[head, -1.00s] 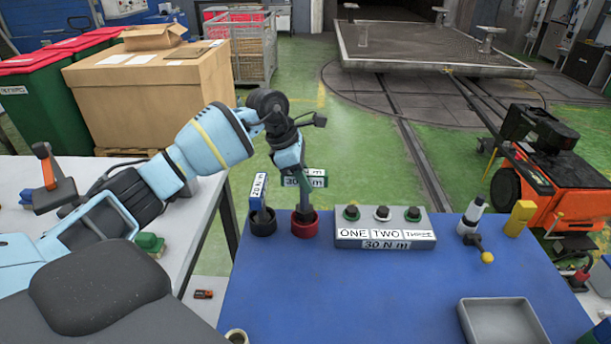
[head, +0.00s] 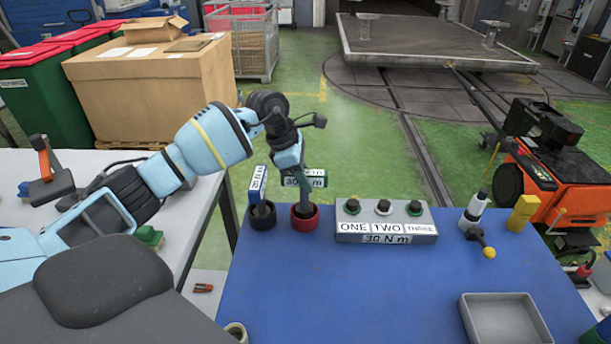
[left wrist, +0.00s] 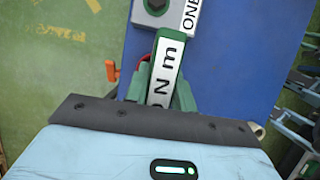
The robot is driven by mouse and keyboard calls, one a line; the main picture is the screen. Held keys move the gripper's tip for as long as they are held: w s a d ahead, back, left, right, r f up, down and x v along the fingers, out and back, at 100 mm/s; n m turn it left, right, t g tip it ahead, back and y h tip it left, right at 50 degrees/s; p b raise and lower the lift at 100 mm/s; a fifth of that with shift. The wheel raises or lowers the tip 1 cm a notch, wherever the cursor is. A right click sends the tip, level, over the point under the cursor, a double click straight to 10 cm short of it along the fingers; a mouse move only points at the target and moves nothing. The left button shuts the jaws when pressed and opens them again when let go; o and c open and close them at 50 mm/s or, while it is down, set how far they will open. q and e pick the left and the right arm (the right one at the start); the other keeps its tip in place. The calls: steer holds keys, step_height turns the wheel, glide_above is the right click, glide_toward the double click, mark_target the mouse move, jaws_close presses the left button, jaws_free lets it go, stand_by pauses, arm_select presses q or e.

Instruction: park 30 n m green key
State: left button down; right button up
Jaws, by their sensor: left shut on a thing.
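The 30 N m green key (head: 315,178) is upright at the red cup (head: 304,219), on the blue bench top. Its grey shaft goes down into the cup's mouth; I cannot tell whether it is fully seated. My left gripper (head: 298,170) is shut on the key's upper part. My right gripper is not in view.
A blue key (head: 257,184) stands in the black cup (head: 262,217) just left. A grey box (head: 400,238) labelled ONE, TWO, THREE and 30 N m is close on the right. A grey tray (head: 505,325) lies front right. The middle of the blue bench (head: 350,290) is clear.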

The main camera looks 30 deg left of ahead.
arm_select(q)
steer(key=shift+f+b, duration=0.3)
steer(key=shift+f, duration=0.55)
steer(key=c, duration=1.1)
jaws_free()
steer(key=shift+f, duration=0.1)
steer(key=v, duration=0.8)
